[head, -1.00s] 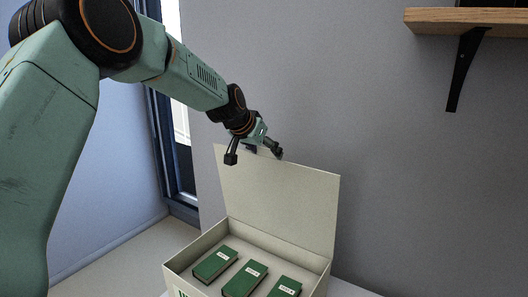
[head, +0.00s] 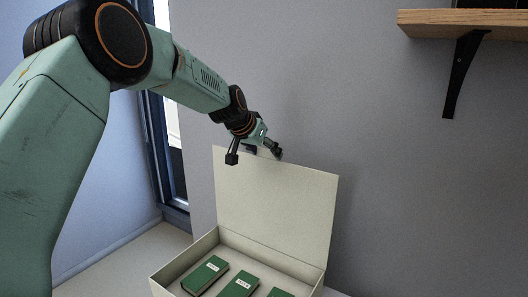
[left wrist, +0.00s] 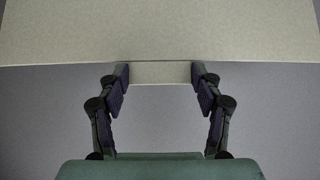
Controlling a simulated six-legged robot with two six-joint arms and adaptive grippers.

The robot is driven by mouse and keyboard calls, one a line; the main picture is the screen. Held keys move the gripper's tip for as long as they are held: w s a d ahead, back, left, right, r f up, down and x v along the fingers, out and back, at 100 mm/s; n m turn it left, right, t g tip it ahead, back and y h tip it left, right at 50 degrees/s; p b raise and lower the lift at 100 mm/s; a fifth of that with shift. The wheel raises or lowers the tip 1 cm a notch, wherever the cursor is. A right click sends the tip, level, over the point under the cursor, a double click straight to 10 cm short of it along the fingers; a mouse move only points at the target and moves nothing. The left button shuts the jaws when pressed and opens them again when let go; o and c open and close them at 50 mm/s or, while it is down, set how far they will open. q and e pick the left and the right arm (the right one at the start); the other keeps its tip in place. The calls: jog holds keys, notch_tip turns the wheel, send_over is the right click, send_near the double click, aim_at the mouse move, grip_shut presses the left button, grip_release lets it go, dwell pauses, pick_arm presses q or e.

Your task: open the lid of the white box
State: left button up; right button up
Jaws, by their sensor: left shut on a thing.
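The white box (head: 184,262) stands at the bottom centre of the head view, its front cut off by the frame. Its lid (head: 275,205) is raised and stands upright at the back of the box, so the inside is visible. My left gripper (head: 256,153) is at the lid's top edge, near the left corner. In the left wrist view the lid (left wrist: 160,32) spans the top, and the gripper (left wrist: 162,75) is shut with its fingers on either side of a pale tab of the lid.
Several green book-like blocks (head: 206,276) lie in the box. A wooden shelf (head: 470,24) with a black bracket (head: 459,75) is on the wall at upper right. A dark-framed window (head: 166,150) is behind my left arm. The wall right of the lid is bare.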

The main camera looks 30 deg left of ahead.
pick_arm(q)
jog(key=shift+w+r, duration=0.2)
jog(key=shift+r, duration=0.25)
jog(key=o, duration=1.7)
jog(key=shift+s+d, duration=0.1)
jog(key=shift+s, duration=0.25)
jog(key=shift+w+f, duration=0.15)
jog(key=shift+f, duration=0.1)
jog(key=v, duration=1.2)
jog(key=x, duration=1.2)
